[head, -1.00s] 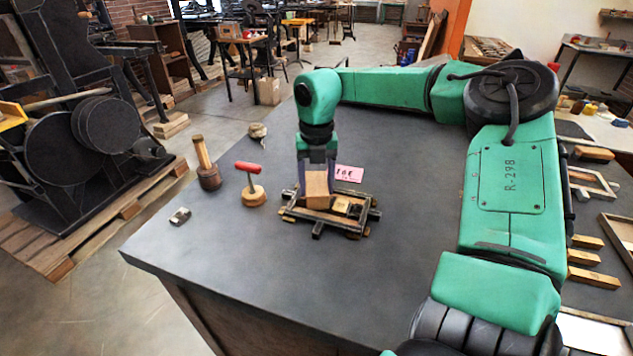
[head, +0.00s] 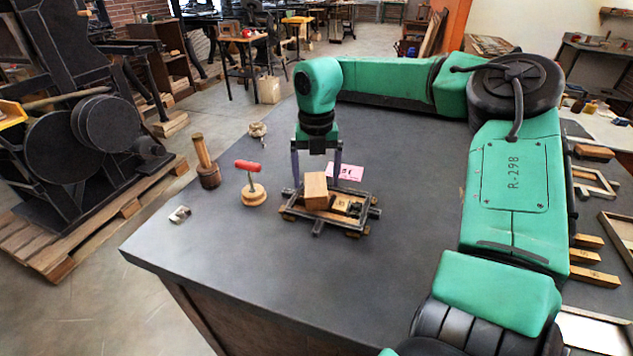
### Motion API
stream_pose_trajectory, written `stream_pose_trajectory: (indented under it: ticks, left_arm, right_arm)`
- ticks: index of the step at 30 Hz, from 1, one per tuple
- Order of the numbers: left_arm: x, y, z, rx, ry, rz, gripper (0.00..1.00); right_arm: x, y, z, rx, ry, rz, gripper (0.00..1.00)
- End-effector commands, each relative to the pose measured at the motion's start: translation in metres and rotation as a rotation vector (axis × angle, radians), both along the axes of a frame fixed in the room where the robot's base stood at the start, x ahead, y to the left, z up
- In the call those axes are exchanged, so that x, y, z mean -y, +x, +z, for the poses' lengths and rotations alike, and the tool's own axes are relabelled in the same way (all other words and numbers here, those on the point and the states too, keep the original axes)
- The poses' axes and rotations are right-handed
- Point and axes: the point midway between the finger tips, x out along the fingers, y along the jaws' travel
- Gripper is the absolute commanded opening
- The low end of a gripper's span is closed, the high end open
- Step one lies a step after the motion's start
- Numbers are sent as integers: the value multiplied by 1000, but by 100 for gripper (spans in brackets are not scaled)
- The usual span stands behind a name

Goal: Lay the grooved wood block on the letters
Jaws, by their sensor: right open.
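The wood block (head: 316,190) rests in the small dark metal frame (head: 318,217) on the grey table, over the frame's left part. It looks slightly tilted, and its grooves cannot be made out. Letter blocks (head: 345,206) show to its right in the frame; any letters under it are hidden. My right gripper (head: 316,175) is open just behind and above the block, its fingers spread to either side, apart from it as far as I can tell. My left gripper is not in view.
A pink printed card (head: 345,172) lies behind the frame. A red-handled stamp (head: 252,190), a wooden-handled tool (head: 206,165), a small metal piece (head: 180,215) and a small pale bundle (head: 257,130) stand to the left. The table's front is clear.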

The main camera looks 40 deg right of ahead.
Motion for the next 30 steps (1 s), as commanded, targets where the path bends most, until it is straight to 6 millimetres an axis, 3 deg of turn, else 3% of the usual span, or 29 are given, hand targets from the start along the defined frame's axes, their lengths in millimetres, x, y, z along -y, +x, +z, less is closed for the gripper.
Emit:
stream_pose_trajectory:
  ticks: [6, 12, 30]
  left_arm:
    - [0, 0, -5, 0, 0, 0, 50]
    - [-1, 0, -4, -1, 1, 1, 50]
    - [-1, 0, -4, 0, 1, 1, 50]
  right_arm:
    - [1, 1, 61, 4, -5, -1, 92]
    - [0, 0, 99, 0, -3, 0, 92]
    - [0, -1, 104, -1, 0, 2, 92]
